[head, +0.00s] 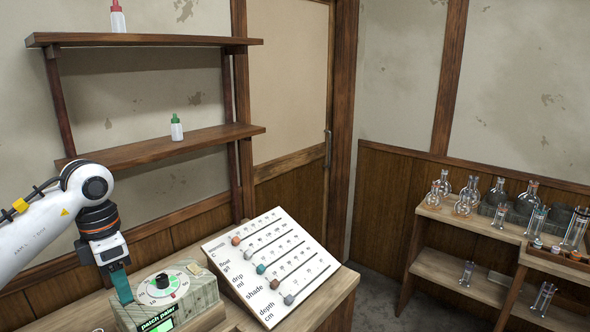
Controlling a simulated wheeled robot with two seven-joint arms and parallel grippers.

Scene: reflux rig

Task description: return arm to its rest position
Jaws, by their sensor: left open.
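My left arm comes in from the left edge, and its left gripper (122,288) points down with its teal fingers at the left side of a box with a dial (161,285). The jaws are open and seen from the side, with nothing visible between them. I cannot tell whether the fingers touch the box. The box has a white round dial with a black knob and a green lit label on its front. My right gripper is not in view.
A slanted slider board (272,262) stands right of the box on the wooden table. Wall shelves (165,145) above hold a green-capped bottle (177,128) and a red-capped bottle (117,18). A shelf unit (470,222) with glass flasks stands at the right. Bare floor lies between.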

